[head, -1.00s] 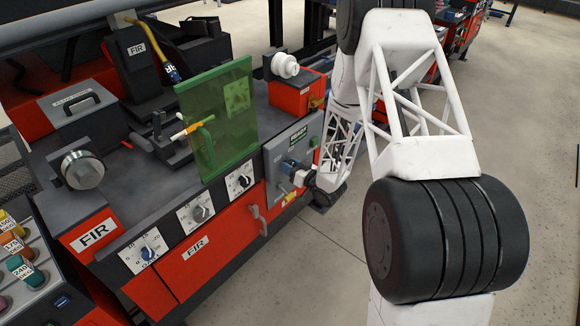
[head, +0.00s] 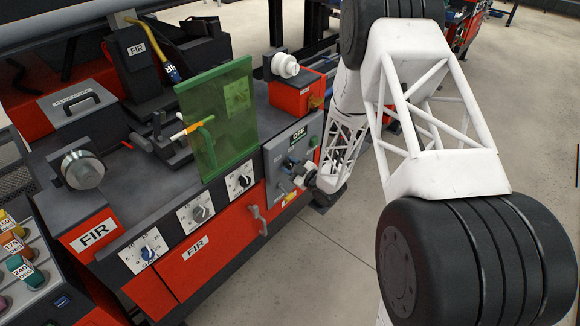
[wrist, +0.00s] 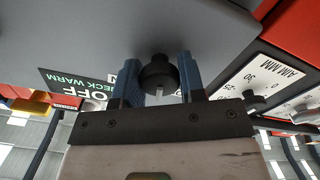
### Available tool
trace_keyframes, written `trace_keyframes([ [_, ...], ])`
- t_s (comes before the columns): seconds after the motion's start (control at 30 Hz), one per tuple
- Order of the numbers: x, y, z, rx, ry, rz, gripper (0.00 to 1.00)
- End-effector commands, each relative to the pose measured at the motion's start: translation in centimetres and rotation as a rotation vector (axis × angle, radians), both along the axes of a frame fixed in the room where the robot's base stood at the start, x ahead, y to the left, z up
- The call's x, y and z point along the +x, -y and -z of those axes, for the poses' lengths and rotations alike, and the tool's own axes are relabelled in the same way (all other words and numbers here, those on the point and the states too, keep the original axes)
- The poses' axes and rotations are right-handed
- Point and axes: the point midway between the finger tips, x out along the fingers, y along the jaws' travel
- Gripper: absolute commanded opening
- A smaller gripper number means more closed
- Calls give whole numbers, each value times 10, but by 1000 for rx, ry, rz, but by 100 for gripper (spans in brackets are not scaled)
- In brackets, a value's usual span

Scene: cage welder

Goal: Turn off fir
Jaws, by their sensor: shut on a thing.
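The red and grey machine labelled FIR (head: 210,241) fills the left and middle of the head view. On the grey control box (head: 273,160) at its right end, a small sign (head: 298,137) reads OFF. In the wrist view the sign (wrist: 85,90) reads OFF with green text beside it, upside down. A round black knob (wrist: 158,72) sticks out of the grey panel there. My gripper (wrist: 160,88) is shut on this knob, its blue fingers on either side. In the head view my gripper (head: 298,172) is small at the box's front, and the knob is hard to make out.
A green see-through screen (head: 218,120) stands above the box's left side. Several white-plated dials (head: 202,213) line the machine's front, and a grey handle (head: 256,219) is below. A panel of coloured buttons (head: 22,268) is at lower left. Floor (head: 285,285) is open in front.

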Motion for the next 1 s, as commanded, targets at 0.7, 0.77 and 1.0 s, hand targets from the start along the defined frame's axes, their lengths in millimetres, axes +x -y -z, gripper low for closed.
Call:
trace_keyframes([
  [0.7, 0, 0, 0, -199, 200, -1, 13],
  [0.77, 0, 0, 0, -199, 200, -1, 13],
  [1.0, 0, 0, 0, -198, 199, -1, 45],
])
